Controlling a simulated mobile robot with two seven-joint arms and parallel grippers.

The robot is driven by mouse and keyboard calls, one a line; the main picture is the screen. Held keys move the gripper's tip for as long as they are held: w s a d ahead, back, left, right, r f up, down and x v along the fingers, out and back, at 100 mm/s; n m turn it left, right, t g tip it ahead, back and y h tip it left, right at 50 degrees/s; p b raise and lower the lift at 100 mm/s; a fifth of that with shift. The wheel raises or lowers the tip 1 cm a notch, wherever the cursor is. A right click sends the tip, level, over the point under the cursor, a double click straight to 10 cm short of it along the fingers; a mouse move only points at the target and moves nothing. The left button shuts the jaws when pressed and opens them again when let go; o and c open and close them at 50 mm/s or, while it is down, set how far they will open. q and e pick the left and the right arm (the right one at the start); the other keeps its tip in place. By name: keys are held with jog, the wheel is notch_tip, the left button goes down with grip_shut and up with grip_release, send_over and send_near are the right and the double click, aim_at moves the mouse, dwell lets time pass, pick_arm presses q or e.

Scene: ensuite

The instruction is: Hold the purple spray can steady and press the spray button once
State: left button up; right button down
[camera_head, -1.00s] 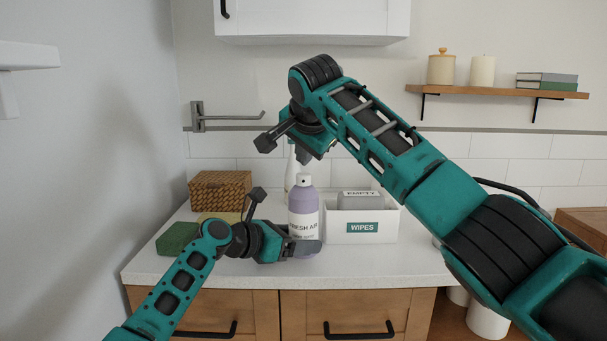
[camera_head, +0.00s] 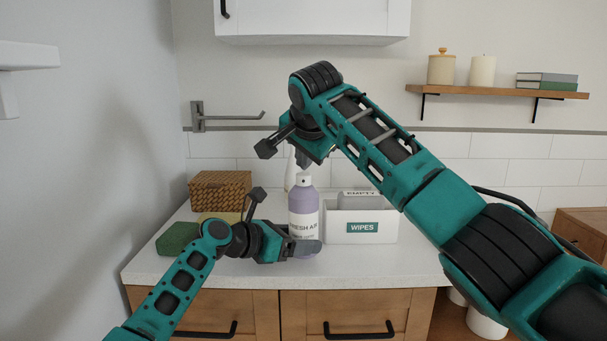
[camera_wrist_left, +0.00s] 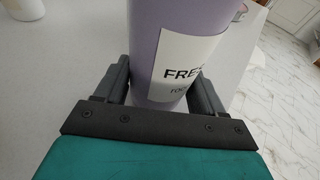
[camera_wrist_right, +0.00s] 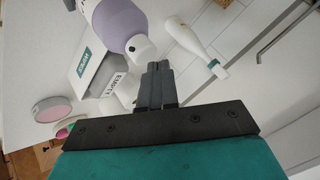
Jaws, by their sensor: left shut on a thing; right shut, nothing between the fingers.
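The purple spray can (camera_head: 303,203) stands upright on the white counter, with a white label and a white spray top (camera_head: 304,181). My left gripper (camera_head: 305,247) is shut around the can's lower body. In the left wrist view the can (camera_wrist_left: 170,50) sits between both fingers. My right gripper (camera_head: 303,160) is shut and empty, pointing down just above the spray top. In the right wrist view its closed fingertips (camera_wrist_right: 157,68) are close to the white top (camera_wrist_right: 139,46). I cannot tell whether they touch it.
A white bin labelled WIPES (camera_head: 362,238) stands right of the can. A white bottle (camera_head: 291,168) is behind it. A wicker box (camera_head: 220,190) and a green block (camera_head: 177,238) are at the left.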

aim_at(305, 176)
jog(key=shift+f, duration=0.5)
dwell(0.5)
jog(key=shift+r, duration=0.85)
jog(key=shift+r, duration=0.1)
jog(key=shift+r, duration=2.45)
pick_arm(q)
jog(key=o, duration=0.9)
